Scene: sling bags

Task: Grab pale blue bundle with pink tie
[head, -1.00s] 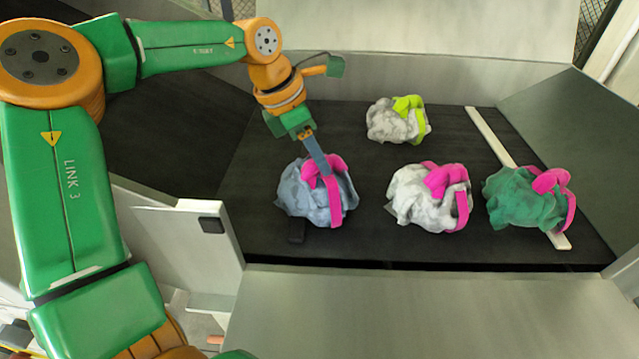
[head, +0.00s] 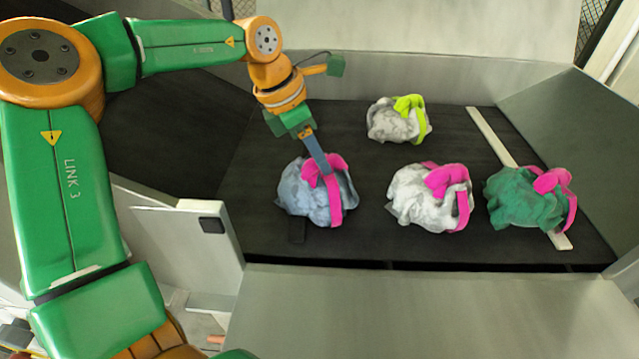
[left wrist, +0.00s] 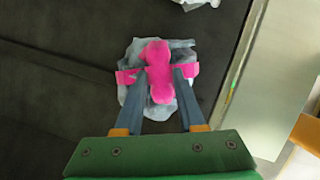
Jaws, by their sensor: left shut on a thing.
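The pale blue bundle with a pink tie (head: 301,197) sits at the left of the dark belt in the head view. It also shows in the left wrist view (left wrist: 184,116), under the fingers. My left gripper (head: 325,172) reaches down onto the top of the bundle. In the left wrist view its two fingers (left wrist: 161,88) stand on either side of the pink knot and are shut on the tie. The bundle rests on the belt. My right gripper is not in view.
A white bundle with a pink tie (head: 415,200) lies to the right, and a green one with a pink tie (head: 520,202) beyond it. A white bundle with a lime tie (head: 390,122) lies farther back. Metal walls (head: 570,125) border the dark belt (head: 345,125).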

